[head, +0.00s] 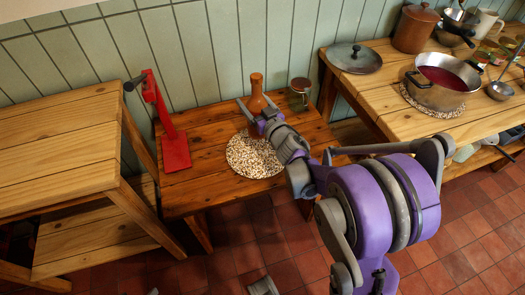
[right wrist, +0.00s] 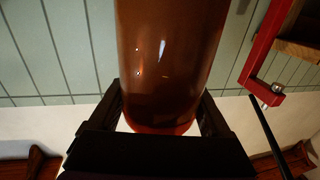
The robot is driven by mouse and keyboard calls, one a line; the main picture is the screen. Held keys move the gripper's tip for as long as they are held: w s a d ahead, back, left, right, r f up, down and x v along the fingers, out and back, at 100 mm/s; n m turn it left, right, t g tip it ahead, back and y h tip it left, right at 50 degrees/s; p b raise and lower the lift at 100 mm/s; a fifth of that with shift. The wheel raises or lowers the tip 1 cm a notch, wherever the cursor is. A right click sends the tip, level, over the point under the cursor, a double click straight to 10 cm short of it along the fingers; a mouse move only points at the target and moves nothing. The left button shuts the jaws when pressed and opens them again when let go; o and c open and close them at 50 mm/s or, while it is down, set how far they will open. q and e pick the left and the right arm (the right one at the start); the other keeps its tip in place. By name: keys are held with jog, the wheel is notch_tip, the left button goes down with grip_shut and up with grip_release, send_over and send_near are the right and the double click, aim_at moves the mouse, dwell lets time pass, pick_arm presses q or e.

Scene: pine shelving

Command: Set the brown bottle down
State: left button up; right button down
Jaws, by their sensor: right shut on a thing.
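I cannot tell whether the base touches the surface below. A round speckled mat (head: 250,160) lies on the table, partly covered by my gripper and forearm. My left gripper is not in view.
A lidded glass jar (head: 299,92) stands close to the right of the bottle. A red stand (head: 174,150) is at the table's left. A pot (head: 440,88) and a lid (head: 354,58) are on the right-hand bench. The table between red stand and mat is clear.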

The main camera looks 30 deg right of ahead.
jog(key=shift+d+f, duration=0.1)
jog(key=shift+f, duration=0.05)
notch_tip(320, 180, down, 10)
jog(key=b, duration=0.2)
jog(key=shift+w+b, duration=0.15)
jog(key=shift+b, duration=0.25)
jog(key=shift+r, duration=0.2)
jog(key=shift+f, duration=0.2)
grip_release()
jog(key=shift+r, duration=0.15)
